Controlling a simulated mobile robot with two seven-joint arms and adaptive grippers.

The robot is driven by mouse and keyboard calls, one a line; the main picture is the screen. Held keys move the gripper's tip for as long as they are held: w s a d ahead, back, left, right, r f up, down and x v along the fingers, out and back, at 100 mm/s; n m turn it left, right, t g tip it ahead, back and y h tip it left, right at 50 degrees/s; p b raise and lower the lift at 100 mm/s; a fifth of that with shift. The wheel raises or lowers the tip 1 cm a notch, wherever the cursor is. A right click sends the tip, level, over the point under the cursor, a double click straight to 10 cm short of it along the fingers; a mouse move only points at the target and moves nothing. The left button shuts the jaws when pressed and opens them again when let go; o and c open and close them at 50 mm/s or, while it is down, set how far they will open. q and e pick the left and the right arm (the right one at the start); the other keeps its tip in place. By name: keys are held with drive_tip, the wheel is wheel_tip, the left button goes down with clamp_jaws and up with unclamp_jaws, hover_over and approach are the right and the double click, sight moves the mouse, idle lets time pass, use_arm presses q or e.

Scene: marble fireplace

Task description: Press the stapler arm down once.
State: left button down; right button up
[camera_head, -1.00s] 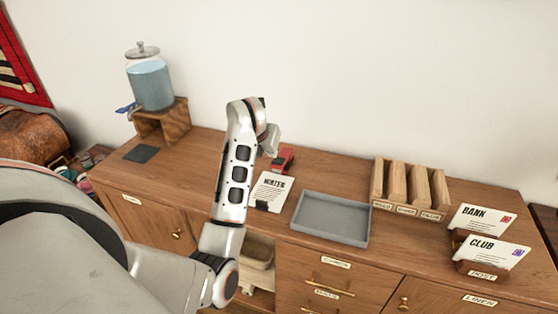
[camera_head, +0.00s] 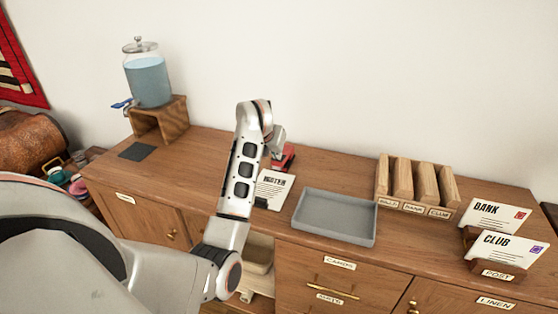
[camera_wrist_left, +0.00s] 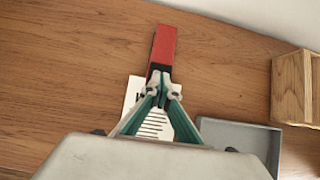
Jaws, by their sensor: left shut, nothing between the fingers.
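The red stapler (camera_head: 287,156) stands on the wooden sideboard behind a printed white sheet (camera_head: 273,188). My left arm and gripper cover part of it in the head view. In the left wrist view the red stapler (camera_wrist_left: 162,48) points away from me, and its near end lies at the fingertips. My left gripper (camera_wrist_left: 161,90) is shut and empty, its tips over or against that near end; I cannot tell whether they touch. In the head view the left gripper (camera_head: 277,144) is partly hidden by its wrist. My right gripper is in neither view.
A grey tray (camera_head: 335,217) lies right of the sheet. A wooden slotted rack (camera_head: 415,184) and card holders (camera_head: 488,262) stand further right. A drink dispenser (camera_head: 149,80) on a wooden stand is at the left. A dark flat pad (camera_head: 137,151) lies before it.

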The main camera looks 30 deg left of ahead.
sight(276, 166)
use_arm(q)
drive_tip(key=shift+f, duration=0.1)
wheel_tip(276, 166, down, 2)
drive_tip(key=shift+s+f+b, duration=0.1)
drive_tip(key=shift+f+b, duration=0.1)
drive_tip(key=shift+b, duration=0.65)
drive_tip(key=shift+r, duration=0.15)
drive_tip(key=shift+s+d+r+p, duration=0.1)
drive_tip(key=shift+s+r+p, duration=0.15)
drive_tip(key=shift+p, duration=0.2)
drive_tip(key=shift+s+d+r+p, duration=0.15)
drive_tip(key=shift+s+r+p, duration=0.1)
drive_tip(key=shift+s+p, duration=0.3)
drive_tip(key=shift+s+d+r+p, duration=0.1)
drive_tip(key=shift+s+r+p, duration=0.2)
drive_tip(key=shift+s, duration=0.35)
drive_tip(key=shift+f, duration=0.3)
drive_tip(key=shift+w, duration=0.1)
drive_tip(key=v, duration=1.2)
